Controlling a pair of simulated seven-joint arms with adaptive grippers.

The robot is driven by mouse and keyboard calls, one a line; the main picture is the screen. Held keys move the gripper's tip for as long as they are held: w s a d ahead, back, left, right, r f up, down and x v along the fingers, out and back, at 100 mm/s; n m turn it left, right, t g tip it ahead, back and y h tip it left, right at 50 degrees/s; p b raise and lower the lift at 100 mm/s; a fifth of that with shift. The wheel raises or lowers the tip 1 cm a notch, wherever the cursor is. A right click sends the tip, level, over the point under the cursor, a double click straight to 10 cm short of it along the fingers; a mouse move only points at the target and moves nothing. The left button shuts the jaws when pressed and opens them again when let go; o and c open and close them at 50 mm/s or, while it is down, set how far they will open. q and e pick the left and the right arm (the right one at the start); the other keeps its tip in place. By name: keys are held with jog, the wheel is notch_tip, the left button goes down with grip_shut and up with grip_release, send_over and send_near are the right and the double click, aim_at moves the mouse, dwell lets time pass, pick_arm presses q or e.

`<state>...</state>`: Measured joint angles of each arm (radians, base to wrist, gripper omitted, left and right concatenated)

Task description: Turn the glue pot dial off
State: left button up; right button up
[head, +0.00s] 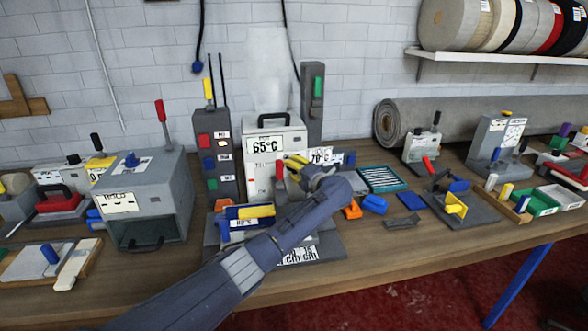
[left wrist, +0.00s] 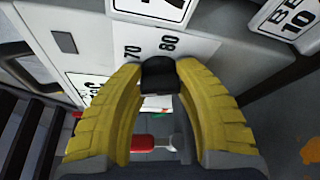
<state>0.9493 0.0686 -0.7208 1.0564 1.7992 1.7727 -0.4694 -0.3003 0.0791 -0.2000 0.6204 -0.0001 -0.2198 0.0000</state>
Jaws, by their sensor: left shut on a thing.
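The glue pot (head: 268,137) is a pale box with a black top handle and a 65°C display, standing near the middle of the bench with steam above it. My left gripper (head: 296,161) reaches its front from the lower left. In the left wrist view the two yellow fingers (left wrist: 160,72) are shut on a small black dial knob (left wrist: 159,78) on the pot's front panel. The panel (left wrist: 190,45) has printed marks 70 and 80 beside the knob. In the head view the gripper hides the knob. My right gripper is not in view.
A red-handled lever (head: 280,176) stands close beside the gripper. A grey switch tower (head: 214,150) is left of the pot, a grey oven-like box (head: 165,190) farther left. A teal tray (head: 383,178) and blue and orange pieces lie to the right.

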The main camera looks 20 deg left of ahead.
pick_arm(q)
jog(key=shift+d+r+n, duration=0.1)
jog(key=shift+d+n, duration=0.15)
jog(key=shift+n, duration=0.15)
jog(key=shift+h, duration=0.3)
jog(key=shift+a+n+h, duration=0.15)
jog(key=shift+n+h, duration=0.45)
jog(key=shift+n, duration=0.6)
jog(key=shift+r, duration=0.1)
jog(key=o, duration=1.3)
